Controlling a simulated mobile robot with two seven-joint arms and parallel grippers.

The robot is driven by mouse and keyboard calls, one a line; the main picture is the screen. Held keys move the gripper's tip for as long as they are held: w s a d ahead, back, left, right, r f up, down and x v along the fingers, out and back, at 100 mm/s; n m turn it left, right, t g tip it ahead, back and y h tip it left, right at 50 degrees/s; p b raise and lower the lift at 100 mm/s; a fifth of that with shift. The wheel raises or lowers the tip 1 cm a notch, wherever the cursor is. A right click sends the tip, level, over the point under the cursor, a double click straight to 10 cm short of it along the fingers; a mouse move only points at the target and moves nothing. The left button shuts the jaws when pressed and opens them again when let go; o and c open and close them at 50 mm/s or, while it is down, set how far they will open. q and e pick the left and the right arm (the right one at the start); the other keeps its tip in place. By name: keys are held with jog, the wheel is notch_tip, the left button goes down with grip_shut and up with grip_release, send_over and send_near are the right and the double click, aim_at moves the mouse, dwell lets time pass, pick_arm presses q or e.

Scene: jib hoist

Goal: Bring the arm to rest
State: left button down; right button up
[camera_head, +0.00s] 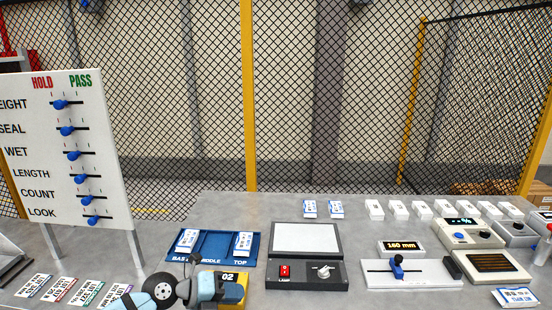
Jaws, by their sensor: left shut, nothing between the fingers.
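My left arm (205,288) comes in at the bottom, left of centre. Its gripper (194,262) is shut and empty; its dark, thin fingers are small in view and sit at the front of the blue tray (216,250). I cannot tell whether they touch the tray. The tray is marked BASE, MIDDLE and TOP. One labelled white packet (187,241) lies at its left and another (243,243) at its right. My right gripper is not in view.
A yellow block marked 02 (238,283) is close beside my arm. A lamp box (305,274), a slide gauge (415,274) and meters (467,235) stand to the right. Label cards (60,289) lie at left, below a HOLD/PASS board (75,150).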

pick_arm(q)
jog(key=s+d+n+t+h+p, duration=0.25)
jog(key=s+n+t, duration=0.55)
jog(key=n, duration=0.5)
jog(key=s+a+f+n+g+y+p, duration=0.1)
jog(key=s+a+f+n+y+p, duration=0.1)
jog(key=s+a+f+n+y, duration=0.3)
jog(key=s+a+f+n+g+y+p, duration=0.1)
jog(key=s+a+f+n+y, duration=0.5)
jog(key=s+n, duration=0.8)
notch_tip(320, 180, down, 4)
jog(key=shift+s+a+r+y+p, duration=0.15)
jog(key=shift+s+a+y+p, duration=0.1)
jog(key=shift+y+p, duration=0.25)
